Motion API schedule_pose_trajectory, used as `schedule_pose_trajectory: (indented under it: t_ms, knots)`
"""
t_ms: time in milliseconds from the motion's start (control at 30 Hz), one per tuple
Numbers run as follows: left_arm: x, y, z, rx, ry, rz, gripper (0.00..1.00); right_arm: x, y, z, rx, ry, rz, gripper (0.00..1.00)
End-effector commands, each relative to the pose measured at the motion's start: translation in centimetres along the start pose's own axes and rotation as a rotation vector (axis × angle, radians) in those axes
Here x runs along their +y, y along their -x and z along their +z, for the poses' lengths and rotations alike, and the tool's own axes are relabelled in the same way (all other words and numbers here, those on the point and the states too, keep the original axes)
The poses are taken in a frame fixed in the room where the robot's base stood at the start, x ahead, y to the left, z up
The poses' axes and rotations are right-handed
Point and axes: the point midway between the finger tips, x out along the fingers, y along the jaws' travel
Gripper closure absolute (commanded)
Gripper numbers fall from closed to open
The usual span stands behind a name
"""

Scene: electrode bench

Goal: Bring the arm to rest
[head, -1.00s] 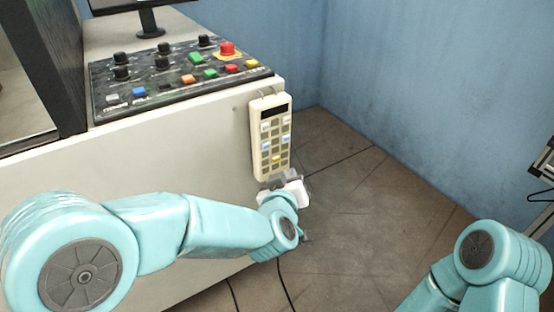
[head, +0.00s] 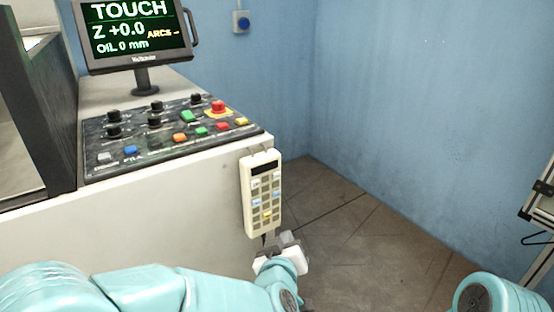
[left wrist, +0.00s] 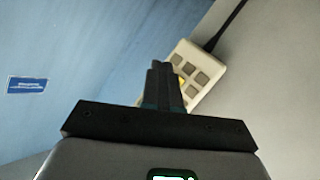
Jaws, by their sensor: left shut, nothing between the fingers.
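My left arm comes in from the lower left in the head view. Its gripper (head: 287,240) is just below the hand-held pendant (head: 262,195), which hangs on the end of the machine cabinet. In the left wrist view the fingers (left wrist: 165,75) are shut together with nothing between them. The pendant's keys (left wrist: 186,72) show behind and to the right of the fingers there; I cannot tell the exact gap. Part of my right arm (head: 497,295) shows at the lower right, and its gripper is out of the picture.
The control panel (head: 170,135) with knobs and coloured buttons lies on the cabinet (head: 150,225). A monitor (head: 138,35) reading TOUCH stands behind it. A blue wall button (head: 242,22) is at the back. Floor (head: 345,225) is clear right of the cabinet; a rack (head: 541,205) stands far right.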

Motion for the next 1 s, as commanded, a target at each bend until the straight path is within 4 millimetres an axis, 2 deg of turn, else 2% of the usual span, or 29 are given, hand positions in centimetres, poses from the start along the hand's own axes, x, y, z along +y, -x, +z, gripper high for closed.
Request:
schedule_pose_trajectory:
  t_ms: [67,133,267,300,367,400,500,533,600,667,800,933,967,1000]
  knots:
    - [-2.2,-0.8,0.0,-0.003,0.010,-0.043,1.00,0.0,0.0,0.0,0.000,0.000,0.000,0.57]
    - [-5.7,-2.0,0.7,-0.019,0.018,-0.108,1.00,0.0,0.0,0.0,0.000,0.000,0.000,0.57]
    - [-14.4,-3.2,4.6,-0.110,0.005,-0.254,1.00,0.0,0.0,0.0,0.000,0.000,0.000,0.57]
    - [-17.1,-3.1,6.4,-0.158,-0.006,-0.288,1.00,0.0,0.0,0.0,0.000,0.000,0.000,0.57]
    - [-20.7,-2.5,9.6,-0.244,-0.018,-0.326,1.00,0.0,0.0,0.0,0.000,0.000,0.000,0.57]
    - [-23.0,-1.7,11.8,-0.310,-0.022,-0.347,1.00,0.0,0.0,0.0,0.000,0.000,0.000,0.57]
    - [-27.3,1.2,17.8,-0.496,-0.018,-0.368,1.00,0.0,0.0,0.0,0.000,0.000,0.000,0.57]
    - [-28.1,2.3,19.5,-0.552,-0.013,-0.369,1.00,0.0,0.0,0.0,0.000,0.000,0.000,0.57]
    - [-29.4,4.9,23.0,-0.674,0.002,-0.359,1.00,0.0,0.0,0.0,0.000,0.000,0.000,0.57]
    - [-29.9,7.2,25.6,-0.775,0.017,-0.342,1.00,0.0,0.0,0.0,0.000,0.000,0.000,0.57]
    - [-29.2,12.6,30.2,-0.991,0.040,-0.272,1.00,0.0,0.0,0.0,0.000,0.000,0.000,0.57]
    - [-26.9,17.4,32.6,-1.188,0.034,-0.167,1.00,0.0,0.0,0.0,0.000,0.000,0.000,0.57]
    - [-26.4,18.0,32.1,-1.210,0.055,-0.175,1.00,-0.3,0.8,0.0,-0.001,-0.001,0.000,0.57]
    - [-25.6,18.3,30.2,-1.199,0.053,-0.177,1.00,-1.0,2.7,0.1,-0.001,-0.001,0.000,0.57]
